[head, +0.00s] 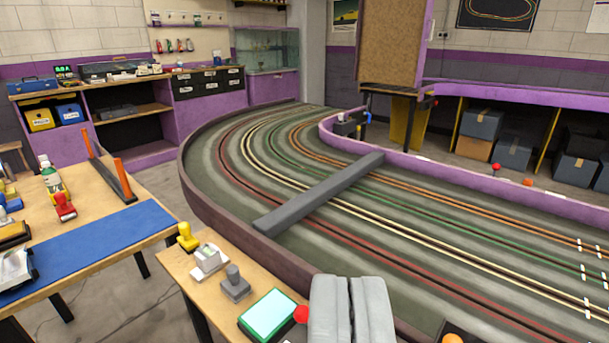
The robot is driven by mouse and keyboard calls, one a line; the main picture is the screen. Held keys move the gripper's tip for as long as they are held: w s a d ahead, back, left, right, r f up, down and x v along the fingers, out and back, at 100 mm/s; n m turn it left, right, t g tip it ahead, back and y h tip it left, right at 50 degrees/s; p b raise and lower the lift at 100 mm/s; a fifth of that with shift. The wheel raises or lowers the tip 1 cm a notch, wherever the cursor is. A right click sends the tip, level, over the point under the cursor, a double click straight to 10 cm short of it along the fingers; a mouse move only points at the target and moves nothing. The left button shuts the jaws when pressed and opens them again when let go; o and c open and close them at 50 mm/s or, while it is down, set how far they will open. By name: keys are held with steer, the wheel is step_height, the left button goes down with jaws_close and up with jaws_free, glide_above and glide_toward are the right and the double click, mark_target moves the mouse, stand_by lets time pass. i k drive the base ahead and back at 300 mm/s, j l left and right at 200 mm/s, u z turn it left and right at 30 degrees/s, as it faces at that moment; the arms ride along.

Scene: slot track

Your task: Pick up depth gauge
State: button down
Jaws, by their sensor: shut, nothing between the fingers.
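My gripper (351,285) shows at the bottom centre, its two grey fingers together with nothing between them. It is above the near end of the small wooden table. A grey block with a round upright knob (235,285) stands on that table, left of my gripper and apart from it; it may be the depth gauge, but I cannot tell for sure. A white and grey device (208,260) sits just behind it. A yellow knobbed piece (187,237) stands at the table's far left corner.
The purple-walled slot track (390,235) with a grey bridge (318,193) fills the right. A workbench with a blue mat (85,250) stands left.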

mark_target(208, 258)
steer(key=z, duration=1.4)
steer(key=i+j+u, duration=0.15)
steer(key=j+u, duration=0.3)
steer(key=i+j+u, duration=0.2)
steer(key=u, duration=0.3)
steer(key=j, duration=0.1)
